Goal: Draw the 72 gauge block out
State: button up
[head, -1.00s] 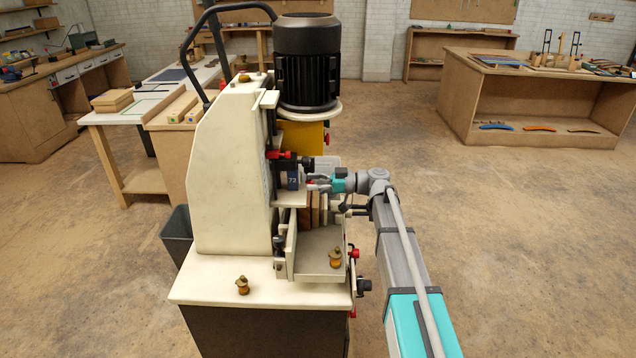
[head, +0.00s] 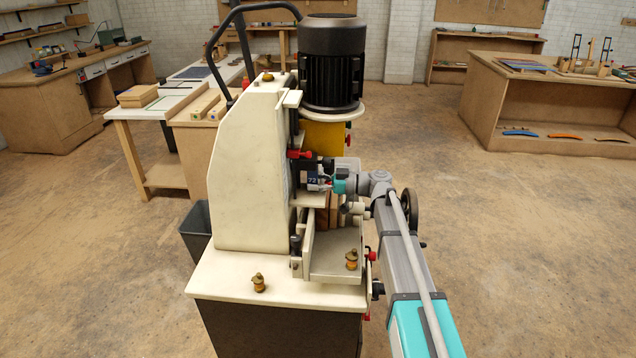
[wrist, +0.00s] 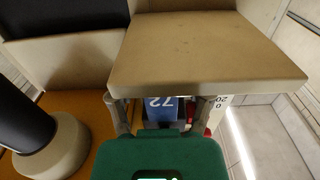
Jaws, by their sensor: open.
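The 72 gauge block (head: 312,180), dark blue with a white number, stands on a cream ledge (head: 309,199) of the machine. In the wrist view the block (wrist: 161,108) appears upside down, beside the wide cream plate (wrist: 205,58). My gripper (head: 325,184) is at the block in the head view. In the wrist view my gripper (wrist: 161,113) is open, with one finger on each side of the block and visible gaps between. The far part of the block is hidden, and I cannot tell how deep the fingers reach.
The dark motor (head: 332,62) stands above the ledge and the cream machine body (head: 247,160) lies to its left. Brown wooden pieces (head: 327,215) stand below the ledge.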

jog(key=shift+a, duration=0.2)
dwell(0.3)
grip_shut()
jog(key=shift+d, duration=0.15)
jog(key=d, duration=1.1)
jog(key=shift+s+d, duration=0.2)
jog(key=shift+d, duration=0.15)
dwell(2.1)
jog(key=shift+r, duration=0.1)
